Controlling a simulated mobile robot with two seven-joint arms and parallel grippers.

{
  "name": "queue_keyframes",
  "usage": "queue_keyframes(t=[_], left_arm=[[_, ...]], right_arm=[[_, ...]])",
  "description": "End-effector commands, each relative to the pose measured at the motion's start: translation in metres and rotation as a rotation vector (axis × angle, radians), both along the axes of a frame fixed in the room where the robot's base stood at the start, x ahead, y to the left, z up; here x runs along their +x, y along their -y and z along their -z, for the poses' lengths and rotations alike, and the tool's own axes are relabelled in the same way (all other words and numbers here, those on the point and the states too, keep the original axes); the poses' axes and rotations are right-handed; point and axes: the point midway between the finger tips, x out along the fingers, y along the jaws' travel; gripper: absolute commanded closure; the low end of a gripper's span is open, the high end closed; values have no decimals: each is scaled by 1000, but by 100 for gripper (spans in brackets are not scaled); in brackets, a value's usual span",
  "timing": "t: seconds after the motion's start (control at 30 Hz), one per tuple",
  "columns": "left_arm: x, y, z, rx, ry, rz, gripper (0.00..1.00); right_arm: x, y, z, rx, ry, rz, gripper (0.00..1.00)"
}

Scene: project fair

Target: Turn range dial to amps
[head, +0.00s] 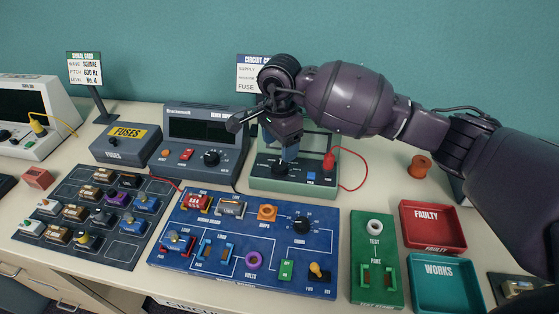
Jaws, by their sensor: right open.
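The green meter (262,183) stands at the back of the table, right of the grey bench supply. Its black range dial (281,168) is on the front panel, partly hidden by my right gripper. The dial's pointer and markings are too small to read. My right gripper (280,146) is open, its blue-tipped fingers pointing down over the dial and in front of the meter's screen. I cannot tell whether a finger touches the dial. My left gripper is not in view.
A red plug (329,160) with a looping red lead sits right of the dial. The grey bench supply (205,127) stands close on the left. The blue circuit board (210,270) lies in front, and an orange spool (419,166) stands right. Red (433,248) and teal trays lie front right.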

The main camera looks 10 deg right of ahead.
Motion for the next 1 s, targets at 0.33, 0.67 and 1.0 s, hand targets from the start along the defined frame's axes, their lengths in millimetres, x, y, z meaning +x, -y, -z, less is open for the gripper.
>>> queue_keyframes(t=[0.33, 0.67, 1.0], left_arm=[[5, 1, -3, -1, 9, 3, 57], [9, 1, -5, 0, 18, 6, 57], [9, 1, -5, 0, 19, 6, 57]], right_arm=[[0, 0, 52, 1, -1, 1, 33], [0, 0, 64, 0, 1, -1, 33], [0, 0, 64, 0, 1, 0, 60]])
